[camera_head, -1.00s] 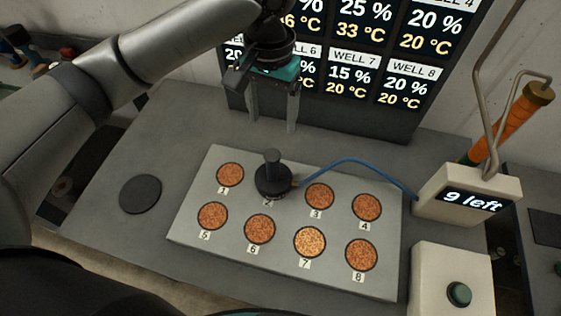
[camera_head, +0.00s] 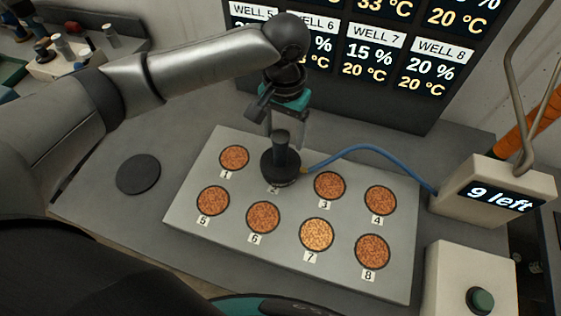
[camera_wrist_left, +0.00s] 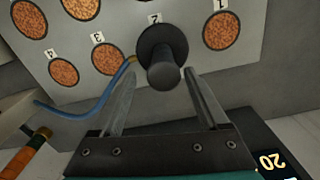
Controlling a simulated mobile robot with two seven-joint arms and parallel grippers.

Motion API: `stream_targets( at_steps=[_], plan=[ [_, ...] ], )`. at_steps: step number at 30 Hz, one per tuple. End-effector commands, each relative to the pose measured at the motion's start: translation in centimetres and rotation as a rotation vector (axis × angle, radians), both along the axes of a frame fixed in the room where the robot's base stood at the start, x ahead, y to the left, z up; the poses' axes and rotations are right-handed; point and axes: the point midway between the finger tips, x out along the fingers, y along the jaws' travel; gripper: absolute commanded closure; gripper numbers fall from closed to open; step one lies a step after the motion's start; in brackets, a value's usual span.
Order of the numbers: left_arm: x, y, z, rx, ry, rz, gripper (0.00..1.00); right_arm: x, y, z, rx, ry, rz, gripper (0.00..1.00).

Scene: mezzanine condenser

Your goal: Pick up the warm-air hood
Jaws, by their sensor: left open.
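The warm-air hood (camera_head: 280,168) is a black round cap with an upright knob. It sits over well 2 on the grey well plate (camera_head: 190,224), with a blue hose (camera_head: 368,149) running from its side. My left gripper (camera_head: 287,138) is open and empty, pointing down just behind the hood's knob. In the left wrist view the hood (camera_wrist_left: 160,50) shows ahead of the gripper (camera_wrist_left: 160,72), its knob close to and roughly between the two spread fingertips. Contact cannot be told. My right gripper is not in view.
The hose leads to a white box (camera_head: 497,193) reading "9 left". A white box with a green button (camera_head: 480,301) stands at front right. A black round pad (camera_head: 138,174) lies left of the plate. A screen of well readings (camera_head: 385,60) stands behind. Open wells show orange-brown grains.

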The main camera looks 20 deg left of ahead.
Motion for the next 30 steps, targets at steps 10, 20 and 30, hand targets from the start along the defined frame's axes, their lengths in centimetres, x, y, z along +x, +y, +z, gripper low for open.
stream_targets(
  at_steps=[10,20,30],
  plan=[
    [-0.3,0.6,-4.3,0.001,0.002,0.000,0.23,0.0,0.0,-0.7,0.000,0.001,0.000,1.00],
    [-0.3,0.5,-5.4,0.000,-0.001,-0.002,0.23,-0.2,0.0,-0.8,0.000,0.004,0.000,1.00],
    [-0.3,0.5,-5.3,0.000,0.000,-0.001,0.57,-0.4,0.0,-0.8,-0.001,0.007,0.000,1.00]
  ],
)
